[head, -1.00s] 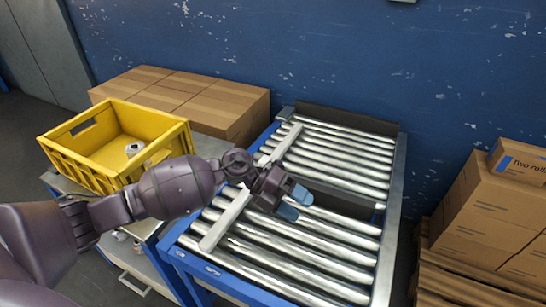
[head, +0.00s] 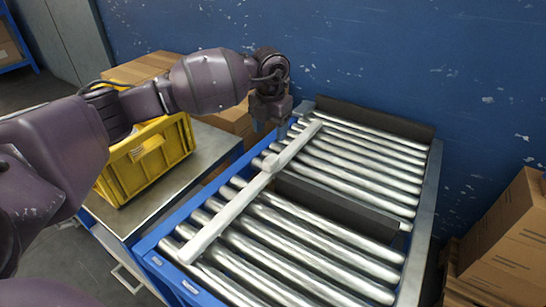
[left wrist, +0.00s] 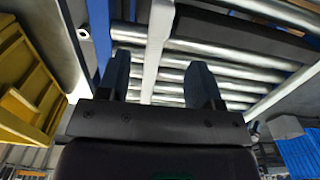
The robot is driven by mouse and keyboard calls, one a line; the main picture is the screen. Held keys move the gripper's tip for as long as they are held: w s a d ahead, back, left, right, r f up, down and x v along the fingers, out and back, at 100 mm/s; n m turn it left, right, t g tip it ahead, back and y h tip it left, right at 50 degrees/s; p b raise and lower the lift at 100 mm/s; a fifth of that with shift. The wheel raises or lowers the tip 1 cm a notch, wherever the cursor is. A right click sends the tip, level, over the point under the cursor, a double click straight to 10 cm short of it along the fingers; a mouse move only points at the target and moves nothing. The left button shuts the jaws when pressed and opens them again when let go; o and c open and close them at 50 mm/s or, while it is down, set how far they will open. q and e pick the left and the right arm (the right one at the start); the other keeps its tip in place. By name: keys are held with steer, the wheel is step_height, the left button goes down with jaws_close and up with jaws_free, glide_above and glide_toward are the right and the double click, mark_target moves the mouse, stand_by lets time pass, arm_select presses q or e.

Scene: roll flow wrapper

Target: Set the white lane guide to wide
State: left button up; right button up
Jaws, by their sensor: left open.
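The white lane guide (head: 235,203) is a long, straight pale bar lying along the left part of the roller conveyor, from the near end to the far end. A small block sits on it near its middle. My left gripper (head: 270,127) is open and empty, with its blue fingers pointing down near the far left of the conveyor. In the left wrist view the lane guide (left wrist: 157,45) runs between my two fingers (left wrist: 160,82). I cannot tell how far the fingertips are above it. My right gripper is out of view.
A yellow crate (head: 150,160) stands on a metal table at left. Cardboard boxes (head: 505,240) stand at right. A blue wall closes the back.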

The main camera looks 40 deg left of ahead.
mark_target(271, 158)
arm_select(q)
step_height(271, 158, down, 10)
steer(key=b, duration=0.2)
steer(key=shift+r+b, duration=0.25)
steer(key=shift+b, duration=0.05)
